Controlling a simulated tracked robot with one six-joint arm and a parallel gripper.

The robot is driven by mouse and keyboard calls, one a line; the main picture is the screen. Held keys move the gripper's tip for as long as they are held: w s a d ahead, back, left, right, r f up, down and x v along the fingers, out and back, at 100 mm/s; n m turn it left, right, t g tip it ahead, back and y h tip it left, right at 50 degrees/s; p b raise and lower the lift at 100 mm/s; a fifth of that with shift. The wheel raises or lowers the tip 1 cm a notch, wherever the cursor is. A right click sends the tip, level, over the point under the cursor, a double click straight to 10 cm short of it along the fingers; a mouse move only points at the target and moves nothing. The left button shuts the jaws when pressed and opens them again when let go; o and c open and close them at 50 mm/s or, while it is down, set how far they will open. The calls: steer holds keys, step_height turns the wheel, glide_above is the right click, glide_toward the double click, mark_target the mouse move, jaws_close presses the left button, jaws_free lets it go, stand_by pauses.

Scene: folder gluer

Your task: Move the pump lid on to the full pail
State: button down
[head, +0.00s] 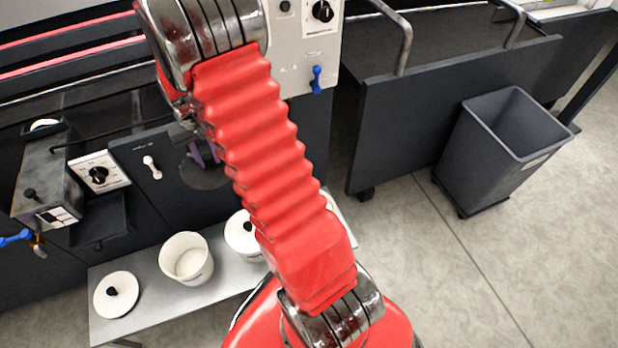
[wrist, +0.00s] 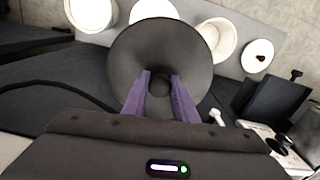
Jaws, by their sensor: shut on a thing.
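The pump lid, a wide dark grey disc with a round knob, is held by my gripper (wrist: 160,85); in the wrist view the purple fingers are shut on the knob, with the disc's face (wrist: 192,48) around them. In the head view the lid (head: 208,177) shows partly behind my red arm, in front of the dark cabinet. White pails stand on the low bench beyond. One is open (head: 187,258), with a pale inside; it also shows in the wrist view (wrist: 226,42). Another pail (head: 242,235) is partly hidden by my arm. I cannot tell which is full.
A white lid with a black knob (head: 107,304) lies at the left end of the grey bench (head: 160,305). A dark hose (wrist: 75,91) runs beside the held lid. A grey bin (head: 490,150) stands at right on open floor.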

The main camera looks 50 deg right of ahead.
steer(key=s+d+f+m, duration=0.5)
steer(key=s+d+f, duration=0.2)
steer(key=s+d, duration=0.3)
steer(key=s+d+f+m, duration=0.5)
steer(key=s+d+f, duration=0.3)
steer(key=s+d, duration=0.3)
steer(key=shift+s+d+f, duration=0.15)
steer(key=shift+s+f, duration=0.1)
steer(key=shift+f, duration=0.15)
step_height(320, 180, down, 15)
steer(key=shift+f, duration=0.2)
stand_by(0.6)
steer(key=c, duration=1.3)
jaws_free()
steer(key=shift+c, duration=0.2)
